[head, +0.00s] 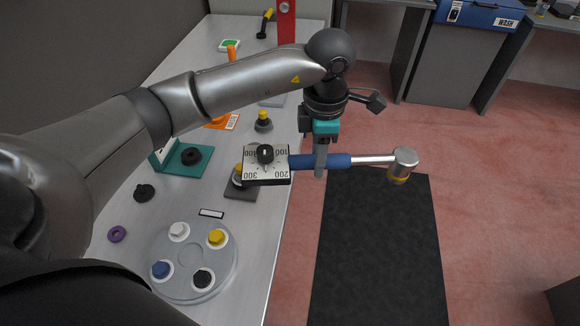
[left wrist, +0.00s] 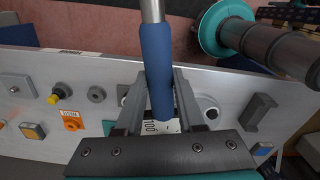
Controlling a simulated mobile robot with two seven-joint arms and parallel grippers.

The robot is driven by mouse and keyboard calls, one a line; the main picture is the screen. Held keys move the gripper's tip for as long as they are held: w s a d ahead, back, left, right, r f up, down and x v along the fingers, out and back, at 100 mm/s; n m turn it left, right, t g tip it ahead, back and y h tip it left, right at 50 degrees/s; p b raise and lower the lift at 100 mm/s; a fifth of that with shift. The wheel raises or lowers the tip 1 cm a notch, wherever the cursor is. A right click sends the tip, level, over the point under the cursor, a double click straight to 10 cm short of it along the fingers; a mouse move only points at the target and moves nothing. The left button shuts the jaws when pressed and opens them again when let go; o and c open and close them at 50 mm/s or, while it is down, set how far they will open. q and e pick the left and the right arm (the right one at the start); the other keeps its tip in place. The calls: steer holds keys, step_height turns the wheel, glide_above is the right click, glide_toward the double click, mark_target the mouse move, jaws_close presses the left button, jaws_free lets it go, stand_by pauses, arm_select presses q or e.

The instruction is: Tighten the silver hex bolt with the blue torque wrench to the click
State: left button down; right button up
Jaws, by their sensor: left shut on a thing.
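My left gripper (head: 320,165) is shut on the blue handle of the torque wrench (head: 335,160), which also shows in the left wrist view (left wrist: 157,60). The wrench lies about level, its silver shaft and round head pointing right, past the bench edge over the floor. A yellow ring shows under the head. A pale silver bolt head (head: 179,231) sits on a round grey plate (head: 192,292), left of and nearer than the wrench. A white dial plate (head: 252,171) with a black knob is at the handle's left end; I cannot tell whether they are joined. My right gripper is not in view.
The plate also carries yellow (head: 216,237), blue (head: 161,270) and black (head: 203,278) bolts. The bench (head: 262,215) holds a teal tray (head: 170,164), a purple ring (head: 117,234) and a yellow-topped knob (head: 263,121). A black mat (head: 380,245) lies on the floor, right.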

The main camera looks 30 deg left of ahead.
mark_target(303, 167)
arm_select(q)
steer(key=n+p, duration=0.1)
steer(key=n, duration=0.3)
steer(key=n+p, duration=0.1)
steer(key=n, duration=0.1)
steer(key=shift+a+f+n+p, duration=0.25)
steer(key=shift+n+p, duration=0.05)
steer(key=n+p, duration=0.1)
steer(key=n, duration=0.3)
steer(key=f+n+p, duration=0.1)
steer(key=n, duration=0.1)
steer(key=shift+s+a+p, duration=0.1)
steer(key=shift+a+p, duration=0.25)
steer(key=shift+a, duration=0.05)
steer(key=n+p, duration=0.1)
steer(key=n, duration=0.3)
steer(key=s+a+f+n+p, duration=0.1)
steer(key=n, duration=0.1)
steer(key=shift+a+f+p, duration=0.1)
steer(key=shift+p, duration=0.25)
steer(key=n+p, duration=0.1)
steer(key=n, duration=0.1)
steer(key=s+a+f+n+p, duration=0.1)
steer(key=n, duration=0.2)
steer(key=s+f+n+p, duration=0.1)
steer(key=n, duration=0.2)
steer(key=shift+s+a, duration=0.1)
steer(key=shift+a, duration=0.3)
steer(key=shift+d, duration=0.15)
